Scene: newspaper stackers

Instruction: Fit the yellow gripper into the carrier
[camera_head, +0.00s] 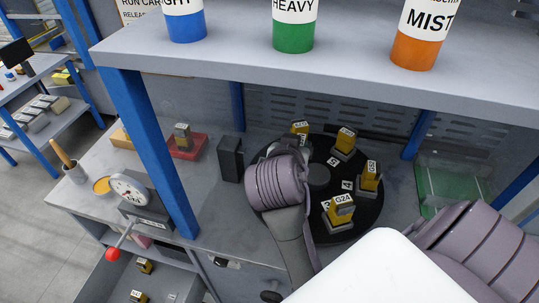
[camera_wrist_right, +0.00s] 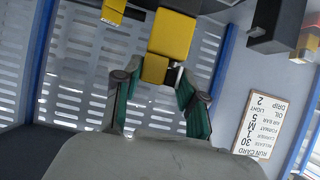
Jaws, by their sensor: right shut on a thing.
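A round dark turntable (camera_head: 361,218) stands on the bench and bears several yellow blocks on grey bases with G labels. One reads G24 (camera_head: 341,209). My right gripper (camera_wrist_right: 155,82) is shut on a yellow block (camera_wrist_right: 172,36) with a small grey metal part, seen in the right wrist view. Its green fingers are on either side of the block's lower end in that picture. I cannot tell which part is the carrier. My left gripper is not in view.
A dark upright box (camera_head: 230,158) stands just left of my wrist. A blue post (camera_head: 150,150) and dial gauge (camera_head: 130,188) stand at the front left. A shelf (camera_head: 340,75) overhangs the bench.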

